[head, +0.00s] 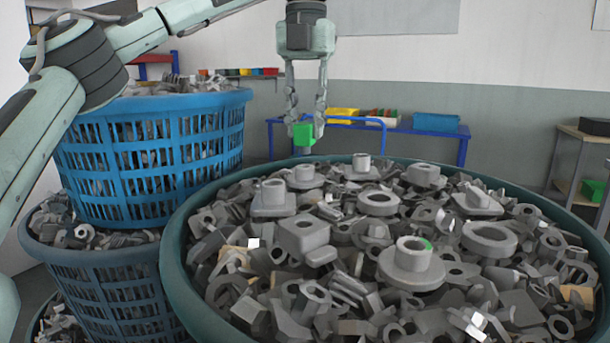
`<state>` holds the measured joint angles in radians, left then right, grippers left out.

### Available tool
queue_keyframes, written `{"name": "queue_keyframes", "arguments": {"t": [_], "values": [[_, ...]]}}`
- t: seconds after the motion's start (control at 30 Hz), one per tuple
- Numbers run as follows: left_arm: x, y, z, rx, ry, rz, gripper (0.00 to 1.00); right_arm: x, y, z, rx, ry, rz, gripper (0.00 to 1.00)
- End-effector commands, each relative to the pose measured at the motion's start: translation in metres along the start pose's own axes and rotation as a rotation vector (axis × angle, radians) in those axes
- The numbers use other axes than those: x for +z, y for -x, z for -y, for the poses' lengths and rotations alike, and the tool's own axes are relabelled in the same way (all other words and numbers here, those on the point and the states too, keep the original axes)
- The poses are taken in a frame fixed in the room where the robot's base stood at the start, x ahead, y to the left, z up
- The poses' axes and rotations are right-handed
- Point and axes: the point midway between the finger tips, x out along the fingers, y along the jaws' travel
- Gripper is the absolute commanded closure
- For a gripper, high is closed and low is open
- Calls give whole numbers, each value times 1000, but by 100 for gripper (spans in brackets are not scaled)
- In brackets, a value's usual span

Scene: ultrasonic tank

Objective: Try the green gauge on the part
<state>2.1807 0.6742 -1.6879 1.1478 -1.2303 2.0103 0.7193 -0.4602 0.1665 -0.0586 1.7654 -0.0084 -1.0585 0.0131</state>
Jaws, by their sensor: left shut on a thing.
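My left gripper (305,122) points down and is shut on the green gauge (303,136), a small bright green block. It holds the gauge in the air above the far left part of the heap in the large round tub. A grey flanged part with a raised hollow boss (411,265) lies on top of the heap, nearer and to the right. A small green patch shows at the boss's rim. The gauge is well apart from this part. Which part the task means I cannot tell for sure. My right gripper is out of view.
The tub's teal rim (178,262) surrounds a heap of grey metal parts, several standing up. A blue basket (150,160) of parts stands on another basket (110,285) at left. A blue bench (392,128) and a shelf (582,165) stand behind.

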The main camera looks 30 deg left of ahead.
Motion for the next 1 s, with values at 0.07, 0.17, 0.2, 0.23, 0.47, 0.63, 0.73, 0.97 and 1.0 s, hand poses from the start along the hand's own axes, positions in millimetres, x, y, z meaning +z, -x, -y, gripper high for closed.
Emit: {"name": "queue_keyframes", "arguments": {"t": [0.07, 0.17, 0.2, 0.23, 0.47, 0.63, 0.73, 0.97, 1.0], "values": [[0, 4, 0, -1, 1, 2, 100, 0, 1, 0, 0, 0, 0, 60], [0, 6, 0, -1, 1, 1, 100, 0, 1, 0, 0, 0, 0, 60], [0, 6, 0, -1, 1, 1, 100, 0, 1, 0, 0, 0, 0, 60], [0, 6, 0, -1, 1, 1, 100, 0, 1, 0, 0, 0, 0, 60], [0, 7, 0, -1, 1, 2, 100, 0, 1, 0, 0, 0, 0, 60], [0, 22, 0, 0, 1, 4, 100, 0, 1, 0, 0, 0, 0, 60], [0, 32, 0, 1, 3, 5, 100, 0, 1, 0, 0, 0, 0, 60], [0, 46, 0, 0, 1, 3, 100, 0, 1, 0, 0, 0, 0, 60], [0, 47, 0, -1, 1, 3, 100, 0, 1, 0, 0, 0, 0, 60]]}}
